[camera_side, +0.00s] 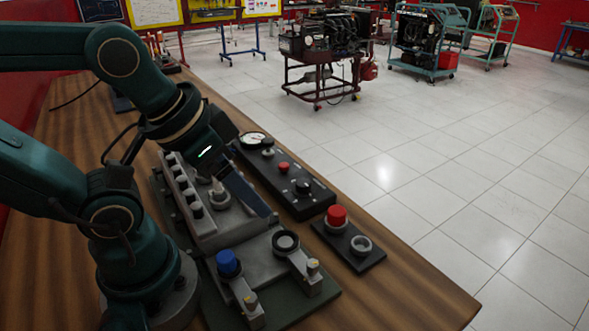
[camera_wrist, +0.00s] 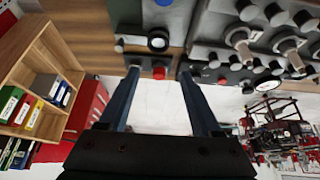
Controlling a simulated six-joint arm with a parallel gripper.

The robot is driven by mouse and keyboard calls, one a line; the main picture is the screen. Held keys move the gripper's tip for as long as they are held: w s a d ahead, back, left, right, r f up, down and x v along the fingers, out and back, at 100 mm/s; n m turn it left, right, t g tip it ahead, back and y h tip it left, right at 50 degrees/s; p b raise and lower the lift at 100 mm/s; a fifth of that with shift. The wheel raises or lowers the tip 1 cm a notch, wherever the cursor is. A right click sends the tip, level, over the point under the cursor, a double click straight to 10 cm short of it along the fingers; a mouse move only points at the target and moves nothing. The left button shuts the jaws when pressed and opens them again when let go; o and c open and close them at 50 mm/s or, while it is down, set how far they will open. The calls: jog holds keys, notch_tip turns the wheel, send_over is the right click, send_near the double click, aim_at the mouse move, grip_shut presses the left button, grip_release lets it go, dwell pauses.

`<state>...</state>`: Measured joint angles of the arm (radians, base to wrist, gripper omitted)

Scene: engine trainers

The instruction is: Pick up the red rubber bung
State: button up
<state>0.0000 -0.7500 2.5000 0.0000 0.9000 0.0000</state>
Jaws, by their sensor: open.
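The red rubber bung (camera_side: 336,215) stands upright on a small black holder (camera_side: 344,258), beside an empty grey ring (camera_side: 360,246). In the wrist view the red bung (camera_wrist: 159,72) shows small between my fingertips, some distance beyond them. My gripper (camera_side: 268,214) is open and empty. It points down and to the right, above the engine trainer, left of and apart from the bung. In the wrist view both fingers of my gripper (camera_wrist: 160,76) are spread wide. The bung's lower end is hidden in the holder.
A blue bung (camera_side: 228,262) and a black-topped round socket (camera_side: 286,241) sit on the grey trainer block in front. A black panel (camera_side: 300,200) with a gauge and a red button lies behind the gripper. Bare wooden bench (camera_side: 420,285) lies right of the holder.

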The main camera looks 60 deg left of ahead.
dwell(0.3)
jog(key=w+r+n, duration=0.1)
jog(key=w+r, duration=0.2)
jog(key=w, duration=0.2)
jog(key=n+g, duration=0.1)
jog(key=g, duration=0.3)
send_over(337, 211)
jog(key=f, duration=0.9)
jog(key=shift+s+d+f, duration=0.1)
jog(key=shift+s+f, duration=0.05)
jog(key=shift+s, duration=0.05)
jog(key=shift+s+f, duration=0.1)
jog(key=shift+f, duration=0.6)
jog(key=shift+w+f, duration=0.15)
jog(key=shift+f, duration=0.95)
jog(key=shift+w+f, duration=0.1)
jog(key=shift+f, duration=1)
